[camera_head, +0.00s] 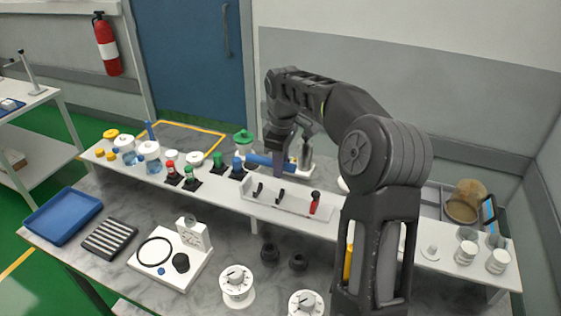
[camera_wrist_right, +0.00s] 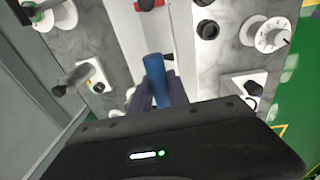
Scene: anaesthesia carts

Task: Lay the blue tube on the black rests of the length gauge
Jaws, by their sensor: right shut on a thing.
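The blue tube (camera_head: 259,159) is held in my right gripper (camera_head: 281,162), above and behind the length gauge (camera_head: 289,208). In the wrist view the tube (camera_wrist_right: 162,82) sticks out from between the fingers. The gauge is a long white tray with two black rests (camera_head: 280,196) and a red-and-black piece (camera_head: 315,202) at its right end. The tube is apart from the rests in the head view. In the wrist view one rest (camera_wrist_right: 168,57) shows beside the tube's end, and the red piece (camera_wrist_right: 147,4) is at the top edge. My left gripper is out of view.
Several bottles and caps stand on the raised shelf left of the gauge, including a blue-topped one (camera_head: 238,163) close by.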

